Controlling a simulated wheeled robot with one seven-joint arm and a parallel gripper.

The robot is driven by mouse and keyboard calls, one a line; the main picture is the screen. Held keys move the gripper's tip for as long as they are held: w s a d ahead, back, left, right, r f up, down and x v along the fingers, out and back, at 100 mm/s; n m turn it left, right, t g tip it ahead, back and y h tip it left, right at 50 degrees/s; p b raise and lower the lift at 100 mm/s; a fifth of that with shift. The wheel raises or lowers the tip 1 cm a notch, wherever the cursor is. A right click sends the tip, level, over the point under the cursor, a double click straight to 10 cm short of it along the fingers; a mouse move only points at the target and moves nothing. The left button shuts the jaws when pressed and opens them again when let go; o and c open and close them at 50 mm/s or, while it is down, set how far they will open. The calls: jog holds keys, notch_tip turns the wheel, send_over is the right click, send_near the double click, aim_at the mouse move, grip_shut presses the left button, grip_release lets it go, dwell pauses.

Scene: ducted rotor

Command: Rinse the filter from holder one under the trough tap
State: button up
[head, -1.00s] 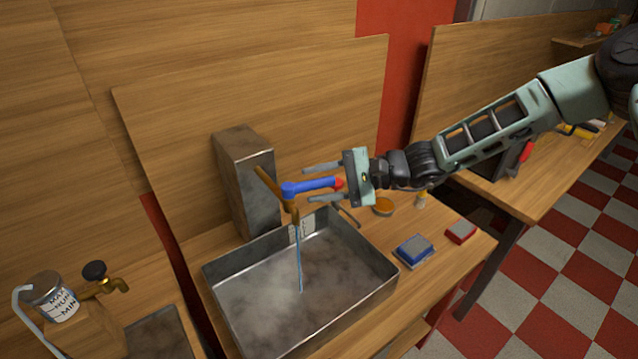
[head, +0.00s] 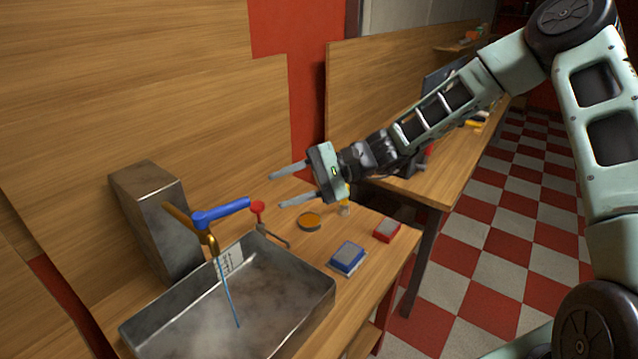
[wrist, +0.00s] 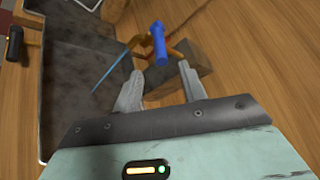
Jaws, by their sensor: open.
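The trough tap (head: 207,237) is brass with a blue lever (head: 222,211). A thin blue stream (head: 227,290) runs from it into the metal trough (head: 305,322). My gripper (head: 276,191) is open and empty, right of the lever's end and above the counter. In the wrist view the blue lever (wrist: 158,45) shows beyond the gap between my fingers, apart from them. A blue block with a grey top (head: 348,257) and a red block with a grey top (head: 387,230) sit right of the trough. I cannot tell which thing is the filter or holder one.
An orange round disc (head: 310,221) lies on the counter behind the blocks. A red knob (head: 257,206) and a bent rod stand by the trough's back corner. A tall metal box (head: 150,215) stands behind the tap. Another bench (head: 440,180) lies beyond a gap.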

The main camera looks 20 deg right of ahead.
jog(key=b+v, duration=0.1)
jog(key=v, duration=0.5)
jog(key=shift+d, duration=0.2)
jog(key=shift+r, duration=0.1)
jog(key=s+a+f+n+g+h+b, duration=0.1)
jog(key=s+a+f+n+g+h, duration=0.2)
jog(key=s, duration=0.4)
jog(key=s+a+f+n+g+h, duration=0.1)
jog(key=s+a+n+g+h, duration=0.15)
jog(key=s+a+h, duration=0.35)
jog(key=s+d+n+t+h, duration=0.2)
jog(key=s+n+h, duration=0.1)
jog(key=s, duration=0.4)
jog(key=s+d+n+t+h+b, duration=0.1)
jog(key=s+d+n+t+h, duration=0.1)
jog(key=s+n, duration=0.3)
jog(key=s+t+h, duration=0.1)
jog(key=s, duration=0.2)
jog(key=shift+s+d, duration=0.25)
jog(key=o, duration=0.4)
jog(key=shift+s+d+r+n, duration=0.1)
jog(key=shift+s+r+n, duration=0.1)
jog(key=shift+n, duration=0.15)
jog(key=shift+c, duration=0.2)
jog(key=shift+d, duration=0.1)
